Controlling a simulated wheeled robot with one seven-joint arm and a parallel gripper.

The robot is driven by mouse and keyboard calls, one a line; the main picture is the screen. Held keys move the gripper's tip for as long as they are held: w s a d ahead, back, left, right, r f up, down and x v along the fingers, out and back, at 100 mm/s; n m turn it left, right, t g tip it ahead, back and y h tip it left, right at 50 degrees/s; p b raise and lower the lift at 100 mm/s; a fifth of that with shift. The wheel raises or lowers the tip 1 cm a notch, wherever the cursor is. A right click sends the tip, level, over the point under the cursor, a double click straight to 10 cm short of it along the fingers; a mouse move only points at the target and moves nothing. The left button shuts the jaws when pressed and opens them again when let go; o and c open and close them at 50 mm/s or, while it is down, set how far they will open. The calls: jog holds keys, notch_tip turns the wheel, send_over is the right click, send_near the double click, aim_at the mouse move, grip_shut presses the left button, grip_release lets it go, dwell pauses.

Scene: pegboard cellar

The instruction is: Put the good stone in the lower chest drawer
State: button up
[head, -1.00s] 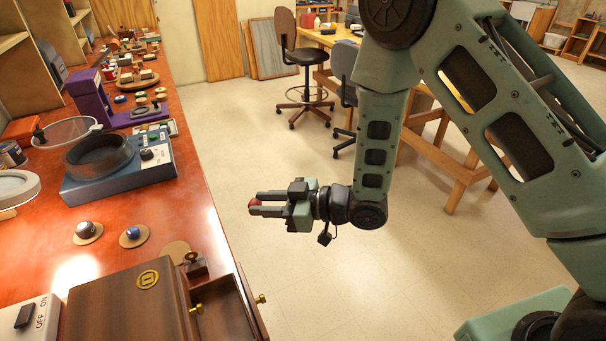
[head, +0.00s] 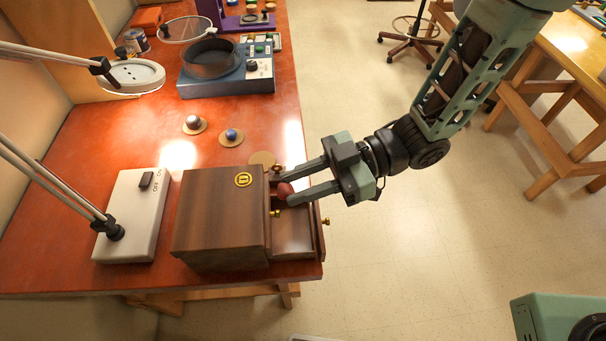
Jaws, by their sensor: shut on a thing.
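My gripper (head: 284,187) is shut on a red stone (head: 285,191), held between its fingertips just above an open drawer (head: 293,232) of the small dark wooden chest (head: 222,220). The drawer is pulled out to the right and its visible inside looks empty. Brass knobs show at the chest's right side. My fingers hide part of the drawer's far end, and I cannot tell for sure whether the stone is inside the drawer's rim. Two other stones, one grey (head: 193,121) and one blue (head: 231,134), lie on round discs behind the chest.
A white switch box (head: 134,215) stands left of the chest, with lamp arms beside it. A blue device with a round black bowl (head: 211,58) is farther back. An empty disc (head: 262,159) lies behind the chest. The table's right edge is close to the drawer.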

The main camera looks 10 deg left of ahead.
notch_tip(320, 180, down, 4)
jog(key=b, duration=0.2)
jog(key=shift+b, duration=0.3)
jog(key=o, duration=1)
jog(key=shift+o, duration=0.2)
jog(key=shift+w+d, duration=0.1)
jog(key=b+v, duration=0.3)
jog(key=v, duration=1.4)
jog(key=shift+b, duration=0.3)
jog(key=shift+r, duration=0.1)
